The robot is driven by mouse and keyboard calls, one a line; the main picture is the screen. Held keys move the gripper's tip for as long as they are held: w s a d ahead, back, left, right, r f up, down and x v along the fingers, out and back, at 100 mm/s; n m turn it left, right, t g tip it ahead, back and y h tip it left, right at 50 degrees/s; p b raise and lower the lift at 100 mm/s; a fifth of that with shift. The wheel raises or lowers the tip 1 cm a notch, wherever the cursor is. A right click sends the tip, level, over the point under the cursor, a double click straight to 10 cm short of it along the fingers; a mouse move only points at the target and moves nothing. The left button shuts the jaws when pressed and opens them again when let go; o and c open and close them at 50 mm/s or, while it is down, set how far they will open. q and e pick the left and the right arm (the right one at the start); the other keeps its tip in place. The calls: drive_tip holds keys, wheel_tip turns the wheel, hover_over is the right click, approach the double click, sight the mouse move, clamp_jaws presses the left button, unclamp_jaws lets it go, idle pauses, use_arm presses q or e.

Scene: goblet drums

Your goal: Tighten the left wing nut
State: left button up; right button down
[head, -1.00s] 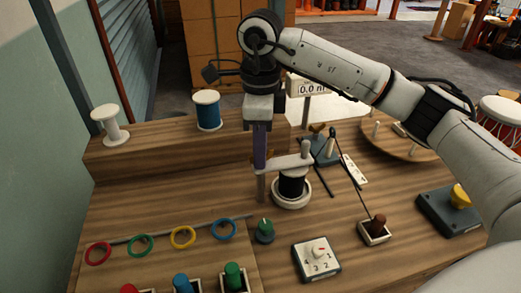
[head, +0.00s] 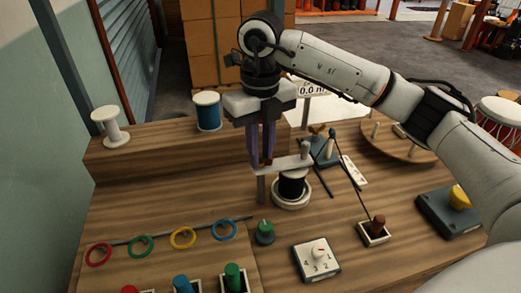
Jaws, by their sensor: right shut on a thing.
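The left wing nut (head: 266,161) is a small brownish piece at the left end of a pale clamp bar (head: 283,166). The bar lies across a dark drum-like piece (head: 292,186) on a white round base. My right gripper (head: 261,163) points straight down over that end of the bar, its purple fingers shut on the wing nut and largely hiding it. A second, golden wing nut (head: 317,129) shows farther back on a dark block. My left gripper is not in view.
A white readout (head: 313,88) stands behind, partly covered by my arm. A green knob (head: 265,232), a numbered dial (head: 317,258) and coloured rings (head: 183,237) lie in front. Spools (head: 208,110) stand on the raised back ledge. The wood at left centre is clear.

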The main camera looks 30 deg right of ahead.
drive_tip(key=m, duration=0.3)
drive_tip(key=shift+r+m, duration=0.1)
drive_tip(key=shift+m, duration=0.3)
drive_tip(key=m, duration=0.3)
drive_tip(key=shift+m+p, duration=0.3)
drive_tip(key=shift+p, duration=0.05)
drive_tip(key=m, duration=0.3)
drive_tip(key=shift+m, duration=0.4)
drive_tip(key=m+p, duration=0.1)
drive_tip(key=m, duration=0.2)
drive_tip(key=shift+m, duration=0.3)
drive_tip(key=m+p, duration=0.1)
drive_tip(key=m, duration=0.4)
drive_tip(key=m+p, duration=0.2)
drive_tip(key=m, duration=0.3)
drive_tip(key=shift+m, duration=0.4)
drive_tip(key=c, duration=1.6)
unclamp_jaws()
drive_tip(key=shift+c, duration=0.2)
